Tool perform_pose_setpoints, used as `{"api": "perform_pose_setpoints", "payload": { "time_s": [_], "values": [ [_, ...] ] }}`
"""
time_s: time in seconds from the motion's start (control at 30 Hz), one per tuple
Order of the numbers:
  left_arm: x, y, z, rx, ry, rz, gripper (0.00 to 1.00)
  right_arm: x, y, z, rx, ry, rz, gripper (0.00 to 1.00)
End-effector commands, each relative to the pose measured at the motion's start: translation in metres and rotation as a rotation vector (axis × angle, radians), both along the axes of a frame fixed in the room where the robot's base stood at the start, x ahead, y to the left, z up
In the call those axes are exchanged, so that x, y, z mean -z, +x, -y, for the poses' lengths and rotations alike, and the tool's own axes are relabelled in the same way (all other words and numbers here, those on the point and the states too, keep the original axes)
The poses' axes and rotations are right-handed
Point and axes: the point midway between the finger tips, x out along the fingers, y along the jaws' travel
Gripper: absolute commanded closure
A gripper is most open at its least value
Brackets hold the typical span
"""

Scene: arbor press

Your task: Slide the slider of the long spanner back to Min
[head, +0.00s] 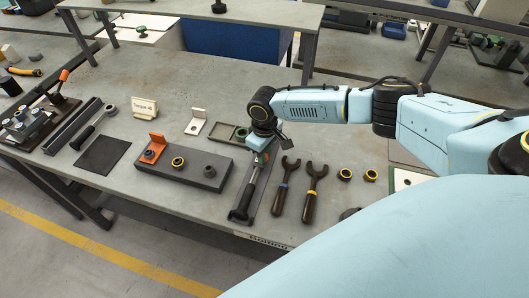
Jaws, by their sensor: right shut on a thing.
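A long spanner (243,203) with a black handle and a grey shaft lies in a narrow dark tray (263,192) near the front of the table. Its handle points to the front edge, and its far end runs under my right gripper. My right gripper (259,143) points down over that far end and is shut on the spanner. The fingertips and the slider are too small and covered to make out, and no Min mark can be read. My left gripper is not in view.
Two open-ended spanners (283,188) (314,192) lie close to the right of the tray. A grey block (205,178) with an orange bracket (154,147) stands to its left. A small sign (145,107), a white bracket (195,122) and a black mat (101,155) are further left. The table's back middle is clear.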

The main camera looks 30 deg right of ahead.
Motion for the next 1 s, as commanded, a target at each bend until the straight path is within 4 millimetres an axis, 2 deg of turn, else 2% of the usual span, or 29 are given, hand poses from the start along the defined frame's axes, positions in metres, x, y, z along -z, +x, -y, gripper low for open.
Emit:
{"api": "perform_pose_setpoints", "payload": {
  "time_s": [0.17, 0.5, 0.83, 0.87, 1.0],
  "values": [
    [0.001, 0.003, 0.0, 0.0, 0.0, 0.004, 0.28, 0.0, 0.003, 0.002, 0.002, -0.001, 0.001, 1.0],
    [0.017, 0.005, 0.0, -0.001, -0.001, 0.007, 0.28, 0.002, 0.032, 0.037, 0.004, -0.001, 0.0, 1.0],
    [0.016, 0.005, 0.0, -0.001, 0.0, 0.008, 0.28, -0.001, 0.035, 0.041, 0.002, -0.001, 0.002, 1.0],
    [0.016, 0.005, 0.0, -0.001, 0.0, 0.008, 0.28, -0.001, 0.035, 0.041, 0.002, -0.001, 0.002, 0.77],
    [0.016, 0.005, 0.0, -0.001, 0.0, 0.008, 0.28, -0.001, 0.034, 0.041, 0.002, -0.001, 0.001, 0.58]
  ]
}}
